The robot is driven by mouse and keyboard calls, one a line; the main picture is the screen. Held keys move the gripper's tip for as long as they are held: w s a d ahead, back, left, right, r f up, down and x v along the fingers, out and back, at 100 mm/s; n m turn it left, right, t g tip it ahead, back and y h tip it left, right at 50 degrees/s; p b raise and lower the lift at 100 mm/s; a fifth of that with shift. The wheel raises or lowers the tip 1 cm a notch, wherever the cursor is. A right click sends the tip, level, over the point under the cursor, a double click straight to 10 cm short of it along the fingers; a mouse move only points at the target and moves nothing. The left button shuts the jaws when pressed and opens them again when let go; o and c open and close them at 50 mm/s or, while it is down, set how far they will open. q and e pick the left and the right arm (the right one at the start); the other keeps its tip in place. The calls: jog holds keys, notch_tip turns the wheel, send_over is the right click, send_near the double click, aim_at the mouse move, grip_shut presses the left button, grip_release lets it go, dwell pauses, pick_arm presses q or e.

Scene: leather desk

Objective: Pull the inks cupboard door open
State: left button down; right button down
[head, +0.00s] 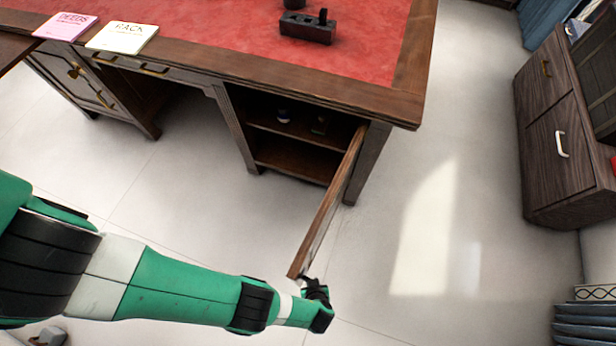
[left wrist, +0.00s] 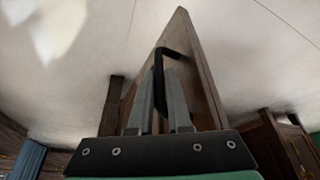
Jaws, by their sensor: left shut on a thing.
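The inks cupboard door (head: 330,203) stands swung well out from the right side of the desk, seen nearly edge-on in the head view. Inside the open cupboard (head: 290,150) there are shelves with small dark items. My left gripper (head: 314,290) is at the free end of the door. In the left wrist view the door (left wrist: 196,75) rises ahead, and my left gripper (left wrist: 161,95) is shut on its black handle (left wrist: 170,52). Part of the handle is hidden between the fingers. My right gripper is not in view.
The desk top (head: 260,45) carries a pink book (head: 65,26), a cream book (head: 122,37) and a dark block-like object (head: 307,27). A dark wooden cabinet (head: 560,130) stands at the right. The floor (head: 430,230) between them is clear.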

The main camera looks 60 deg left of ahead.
pick_arm(q)
jog(key=shift+w+d+r, duration=0.15)
jog(key=shift+r, duration=0.1)
jog(key=c, duration=1.1)
grip_release()
jog(key=shift+o, duration=1.2)
jog(key=shift+w, duration=0.1)
jog(key=shift+f, duration=0.1)
jog(key=p+v, duration=0.9)
jog(key=v, duration=0.2)
jog(key=shift+r, duration=0.3)
